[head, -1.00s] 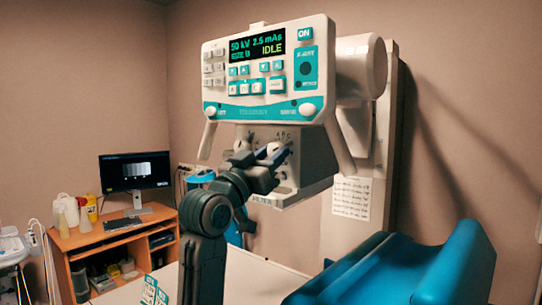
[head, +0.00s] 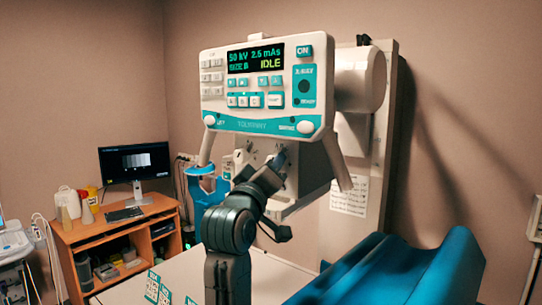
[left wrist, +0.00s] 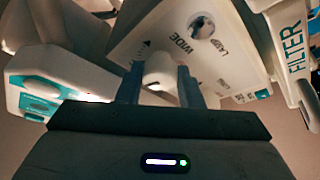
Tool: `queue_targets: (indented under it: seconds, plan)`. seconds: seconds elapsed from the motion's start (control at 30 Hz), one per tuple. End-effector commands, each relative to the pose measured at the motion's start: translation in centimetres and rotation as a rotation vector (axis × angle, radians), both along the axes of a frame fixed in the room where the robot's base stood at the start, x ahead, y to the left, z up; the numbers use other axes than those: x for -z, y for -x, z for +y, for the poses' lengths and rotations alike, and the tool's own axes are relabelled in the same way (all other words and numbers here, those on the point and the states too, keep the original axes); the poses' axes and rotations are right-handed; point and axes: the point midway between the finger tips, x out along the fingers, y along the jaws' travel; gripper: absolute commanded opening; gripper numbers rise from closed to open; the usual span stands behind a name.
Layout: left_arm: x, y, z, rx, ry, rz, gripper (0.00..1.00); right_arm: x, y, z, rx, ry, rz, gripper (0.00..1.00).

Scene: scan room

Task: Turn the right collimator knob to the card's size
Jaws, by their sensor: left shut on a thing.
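The white collimator (head: 305,180) hangs under the console, partly hidden by my left arm. My left gripper (head: 274,160) is up at its front face, on the right side. In the left wrist view my two fingers (left wrist: 160,90) are shut on a white round knob (left wrist: 159,68), which appears to be the right collimator knob. A scale mark and the word WIDE are printed beside it. The knob's pointer position cannot be read. The console display (head: 256,59) reads 50 kV, 2.5 mAs, SIZE B, IDLE. Cards (head: 152,285) lie on the table's near edge. My right gripper is not in view.
The console's angled handles (head: 337,162) hang close beside the collimator. A FILTER label (left wrist: 296,52) shows at right in the wrist view. A blue padded rest (head: 410,275) lies at lower right. A desk with a monitor (head: 134,163) stands at left.

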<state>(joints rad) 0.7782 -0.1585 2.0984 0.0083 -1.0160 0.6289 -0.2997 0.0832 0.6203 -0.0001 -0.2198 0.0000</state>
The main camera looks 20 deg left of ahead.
Motion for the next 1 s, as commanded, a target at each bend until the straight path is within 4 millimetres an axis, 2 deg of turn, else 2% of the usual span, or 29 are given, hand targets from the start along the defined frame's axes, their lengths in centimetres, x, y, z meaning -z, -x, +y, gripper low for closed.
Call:
queue_targets:
  seconds: [0.03, 0.3, 0.97, 1.0]
  plan:
    - [-0.4, 0.0, -0.1, 0.001, 0.032, 0.014, 0.10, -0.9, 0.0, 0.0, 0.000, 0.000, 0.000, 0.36]
    - [-0.2, 0.0, -0.1, 0.000, 0.163, 0.062, 0.10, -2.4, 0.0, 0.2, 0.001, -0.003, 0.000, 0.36]
    - [-0.1, 0.0, -0.1, 0.000, 0.220, 0.082, 0.10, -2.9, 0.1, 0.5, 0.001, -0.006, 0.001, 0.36]
    - [-0.1, 0.0, -0.1, 0.000, 0.220, 0.082, 0.35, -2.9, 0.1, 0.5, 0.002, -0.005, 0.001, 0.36]
